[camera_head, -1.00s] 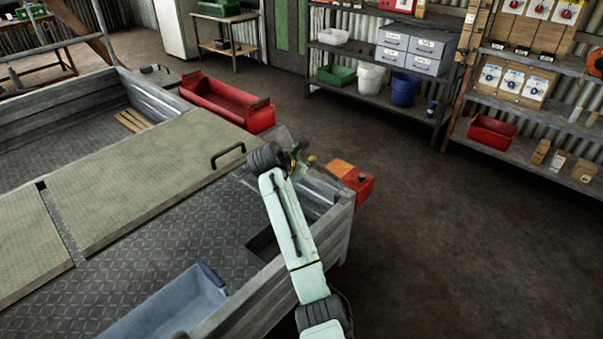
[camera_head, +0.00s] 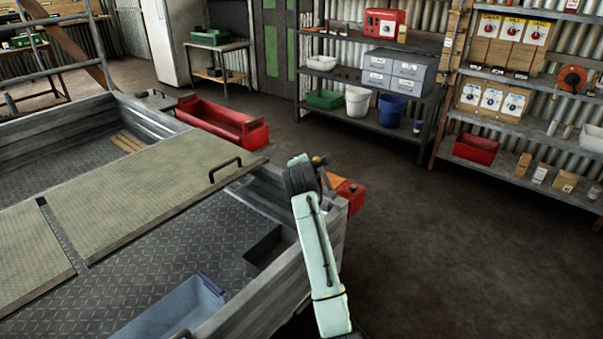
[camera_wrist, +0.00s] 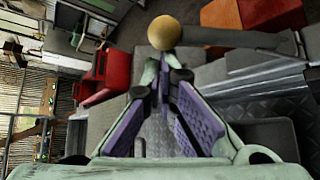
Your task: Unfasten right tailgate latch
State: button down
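The latch shows in the wrist view as a round brass-coloured knob (camera_wrist: 165,32) on a grey bar (camera_wrist: 240,38) that runs off to the right. In the head view, the small knob (camera_head: 318,161) shows beside my wrist at the trailer's near right corner. My fingers are mostly hidden there behind the wrist. The tailgate (camera_head: 332,235) is the grey end wall, partly behind my arm.
A red and orange box (camera_head: 348,194) stands close behind the latch corner. A black handle (camera_head: 225,168) rises from the trailer's board. A blue bin (camera_head: 170,312) and a dark open box (camera_head: 268,250) are in the trailer bed. The floor (camera_head: 460,260) to the right is clear.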

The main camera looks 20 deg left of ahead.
jog(key=s+d+r+m+t+y+b, duration=0.2)
jog(key=d+m+t+y+b, duration=0.1)
jog(key=b, duration=0.5)
jog(key=d+m+t, duration=0.1)
jog(key=d+m, duration=0.1)
jog(key=d, duration=0.1)
jog(key=shift+s+d+r, duration=0.15)
jog(key=shift+r, duration=0.15)
jog(key=shift+s, duration=0.1)
